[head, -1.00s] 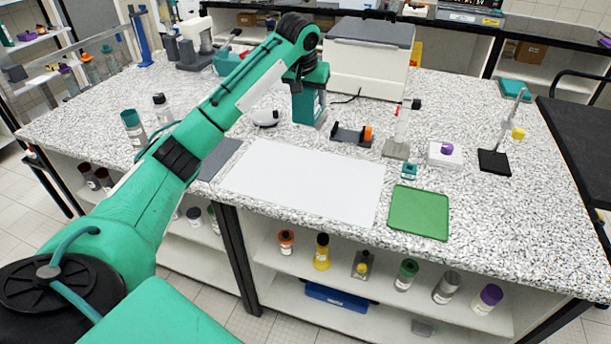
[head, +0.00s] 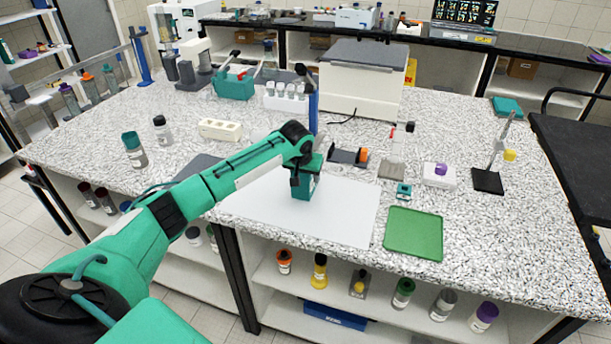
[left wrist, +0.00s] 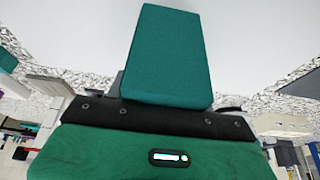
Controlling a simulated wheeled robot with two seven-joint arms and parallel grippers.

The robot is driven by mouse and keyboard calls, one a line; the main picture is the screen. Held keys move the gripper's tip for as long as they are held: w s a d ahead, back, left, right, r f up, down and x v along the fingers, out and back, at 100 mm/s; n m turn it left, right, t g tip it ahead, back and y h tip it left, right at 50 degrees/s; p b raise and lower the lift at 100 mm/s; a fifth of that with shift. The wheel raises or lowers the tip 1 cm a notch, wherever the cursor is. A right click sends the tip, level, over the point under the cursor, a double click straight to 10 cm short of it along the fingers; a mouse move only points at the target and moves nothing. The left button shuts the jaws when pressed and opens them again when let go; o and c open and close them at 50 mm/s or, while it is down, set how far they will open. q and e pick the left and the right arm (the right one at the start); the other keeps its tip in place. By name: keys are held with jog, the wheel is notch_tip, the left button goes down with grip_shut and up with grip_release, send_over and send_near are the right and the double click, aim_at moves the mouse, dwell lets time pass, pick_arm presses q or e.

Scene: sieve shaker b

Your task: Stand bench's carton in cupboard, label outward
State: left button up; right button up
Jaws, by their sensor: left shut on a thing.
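A teal carton (head: 305,188) is held upright in my left gripper (head: 302,172), over the white sheet (head: 250,195) on the bench. The carton also shows in the left wrist view (left wrist: 168,55), where a plain teal face is visible and no label can be seen. The gripper is shut on it. I cannot tell whether the carton's bottom touches the sheet. No closed cupboard is clear; open shelves (head: 345,288) lie under the bench's front edge. My right gripper is out of view.
A green tray (head: 414,233) lies right of the sheet. Behind it stand a small teal item (head: 404,190), a white block with a purple knob (head: 440,175) and a black-based stand (head: 488,181). Several bottles stand on the shelf below, with a blue box (head: 335,315) lower down.

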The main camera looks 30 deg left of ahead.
pick_arm(q)
jog(key=shift+f, duration=0.45)
jog(key=o, duration=1.1)
jog(key=shift+f, duration=0.15)
jog(key=shift+c, duration=0.2)
